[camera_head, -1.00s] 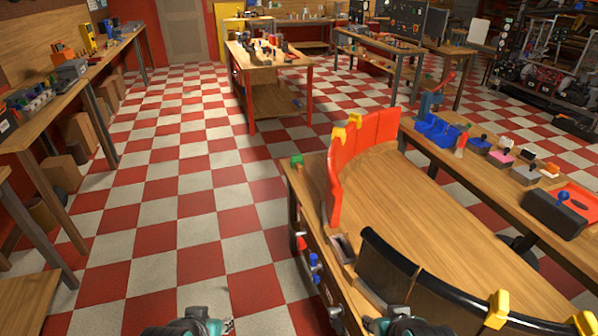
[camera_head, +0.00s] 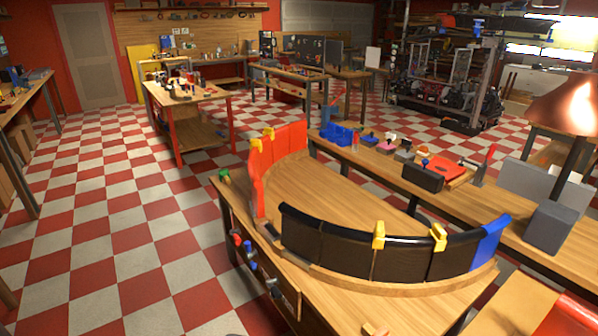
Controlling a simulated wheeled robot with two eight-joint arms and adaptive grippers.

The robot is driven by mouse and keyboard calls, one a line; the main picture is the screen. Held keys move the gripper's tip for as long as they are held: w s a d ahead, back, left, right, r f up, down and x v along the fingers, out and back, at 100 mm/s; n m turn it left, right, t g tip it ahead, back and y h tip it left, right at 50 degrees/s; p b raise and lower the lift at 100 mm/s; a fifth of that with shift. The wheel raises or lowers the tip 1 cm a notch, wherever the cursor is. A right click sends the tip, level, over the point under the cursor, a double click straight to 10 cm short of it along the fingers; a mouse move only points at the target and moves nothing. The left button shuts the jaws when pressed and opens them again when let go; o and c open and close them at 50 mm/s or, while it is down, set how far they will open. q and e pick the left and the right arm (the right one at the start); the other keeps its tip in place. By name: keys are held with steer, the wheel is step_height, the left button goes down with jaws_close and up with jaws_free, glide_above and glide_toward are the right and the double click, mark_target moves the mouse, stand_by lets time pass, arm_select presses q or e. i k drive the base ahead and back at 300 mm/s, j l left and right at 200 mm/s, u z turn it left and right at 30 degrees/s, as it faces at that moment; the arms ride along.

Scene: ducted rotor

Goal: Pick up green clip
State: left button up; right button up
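The green clip (camera_head: 224,175) is small and sits at the far left corner of the wooden workbench (camera_head: 345,205), left of the red curved panels (camera_head: 284,147). It is far from the camera, so its fine shape is hard to tell. Neither of my grippers shows in the head view now, so their state and distance from the clip cannot be seen.
Black curved panels (camera_head: 345,246) with yellow clips (camera_head: 378,235) and a blue end panel (camera_head: 490,243) stand along the bench's near side. Tools (camera_head: 246,250) hang on its left side. The checkered floor (camera_head: 110,235) left of the bench is clear. A long side bench (camera_head: 480,209) runs along the right.

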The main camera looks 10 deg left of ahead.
mark_target(224, 172)
steer(key=i+j+z, duration=0.15)
steer(key=z, duration=0.2)
steer(key=i+j+z, duration=0.15)
steer(key=j+z, duration=0.15)
steer(key=j, duration=0.15)
steer(key=i+j+z, duration=0.1)
steer(key=j+z, duration=0.6)
steer(key=i+j, duration=0.1)
steer(key=j, duration=1.65)
steer(key=i+j, duration=0.15)
steer(key=j, duration=1.6)
steer(key=i+j, duration=0.15)
steer(key=j, duration=0.75)
